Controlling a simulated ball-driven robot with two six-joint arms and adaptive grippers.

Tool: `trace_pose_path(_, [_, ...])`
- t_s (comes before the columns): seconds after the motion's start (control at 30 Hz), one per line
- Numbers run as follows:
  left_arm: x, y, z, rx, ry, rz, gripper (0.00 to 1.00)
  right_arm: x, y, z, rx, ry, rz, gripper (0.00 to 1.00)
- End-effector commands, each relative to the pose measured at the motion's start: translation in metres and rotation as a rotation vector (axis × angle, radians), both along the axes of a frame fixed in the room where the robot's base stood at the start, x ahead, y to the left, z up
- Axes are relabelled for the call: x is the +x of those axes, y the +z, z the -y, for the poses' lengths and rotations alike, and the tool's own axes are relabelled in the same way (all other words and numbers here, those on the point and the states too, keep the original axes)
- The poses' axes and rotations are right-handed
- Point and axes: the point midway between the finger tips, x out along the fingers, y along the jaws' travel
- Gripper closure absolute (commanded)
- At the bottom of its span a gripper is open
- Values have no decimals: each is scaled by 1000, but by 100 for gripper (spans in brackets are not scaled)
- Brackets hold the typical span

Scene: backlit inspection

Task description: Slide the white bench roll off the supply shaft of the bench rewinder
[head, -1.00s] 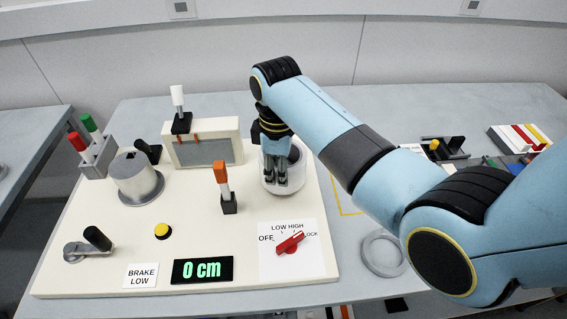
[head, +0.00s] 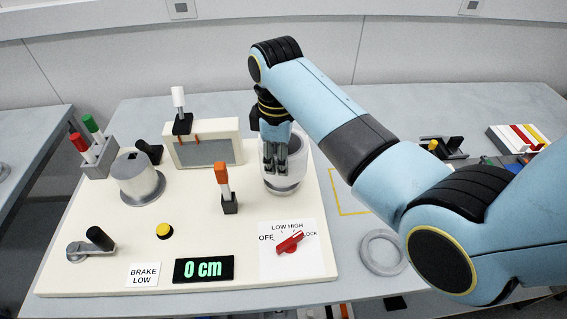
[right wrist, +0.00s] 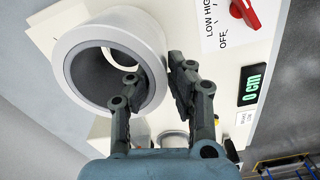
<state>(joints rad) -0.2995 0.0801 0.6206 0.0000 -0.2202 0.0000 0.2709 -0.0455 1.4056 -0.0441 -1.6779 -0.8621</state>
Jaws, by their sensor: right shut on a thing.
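The white bench roll (head: 298,160) is at the right rear of the bench rewinder (head: 110,225), upright above a grey round base (head: 283,187). My right gripper (head: 274,165) is shut on the roll's wall. In the right wrist view the roll (right wrist: 78,48) shows its open end and grey core. One finger of the gripper (right wrist: 157,78) is inside the bore and the other is outside. The supply shaft cannot be made out; the roll and fingers cover its place. My left gripper is not in view.
An orange-topped post (head: 222,180) stands left of the roll. A red knob (head: 290,242) is in front, beside a display (head: 204,269) reading 0 cm. A grey take-up drum (head: 135,178) stands at left. A grey ring (head: 382,252) lies on the table (head: 345,285) at right.

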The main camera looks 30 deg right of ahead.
Motion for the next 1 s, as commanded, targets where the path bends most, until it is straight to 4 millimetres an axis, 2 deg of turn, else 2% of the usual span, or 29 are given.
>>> trace_pose_path(1.0, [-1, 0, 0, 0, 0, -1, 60, 1, 40, 0, 0, 0, 3, 100])
